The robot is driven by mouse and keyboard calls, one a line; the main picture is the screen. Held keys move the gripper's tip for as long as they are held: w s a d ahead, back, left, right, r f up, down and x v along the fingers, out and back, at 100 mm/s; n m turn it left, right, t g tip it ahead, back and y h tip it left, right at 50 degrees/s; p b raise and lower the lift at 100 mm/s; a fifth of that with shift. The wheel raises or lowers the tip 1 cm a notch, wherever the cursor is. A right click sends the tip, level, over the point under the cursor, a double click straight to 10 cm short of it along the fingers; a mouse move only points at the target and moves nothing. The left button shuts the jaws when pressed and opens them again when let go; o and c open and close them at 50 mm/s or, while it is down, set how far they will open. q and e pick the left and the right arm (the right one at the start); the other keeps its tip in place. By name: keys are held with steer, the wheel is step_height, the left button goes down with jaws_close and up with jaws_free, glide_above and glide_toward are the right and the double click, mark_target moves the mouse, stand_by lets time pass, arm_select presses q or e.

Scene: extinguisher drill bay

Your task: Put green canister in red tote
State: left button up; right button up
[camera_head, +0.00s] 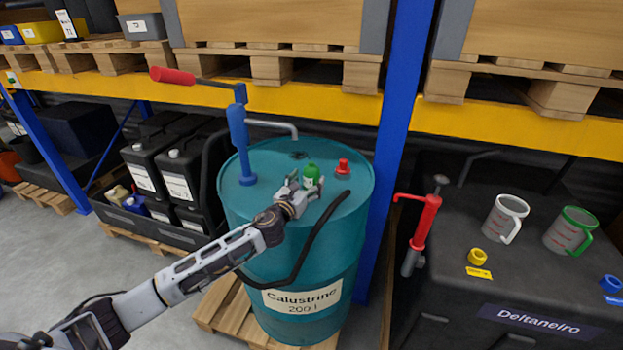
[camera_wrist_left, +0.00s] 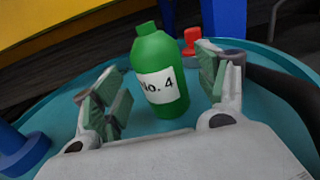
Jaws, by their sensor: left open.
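The green canister (camera_head: 312,174) stands upright on the lid of the teal drum (camera_head: 347,240). In the left wrist view the green canister (camera_wrist_left: 157,50) has a white "No. 4" label and a narrower neck. My left gripper (camera_head: 301,184) is at the canister. In the wrist view its padded fingers (camera_wrist_left: 160,86) are open, one on each side of the canister, with visible gaps. I cannot make out a red tote for certain; an orange-red object (camera_head: 9,167) is cut off at the far left edge. My right gripper is not in view.
A blue pump (camera_head: 239,145) with a red handle rises from the drum lid, left of the canister. A red cap (camera_head: 343,167) is behind it to the right. A dark hose (camera_head: 316,230) crosses the drum. A blue post (camera_head: 396,130) stands right. Grey floor is clear at left.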

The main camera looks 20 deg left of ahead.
mark_target(308, 180)
arm_select(q)
steer(key=shift+w+d, duration=0.2)
steer(key=shift+w, duration=1.45)
steer(key=c, duration=1.4)
steer(key=shift+c, duration=0.2)
steer(key=shift+r, duration=0.1)
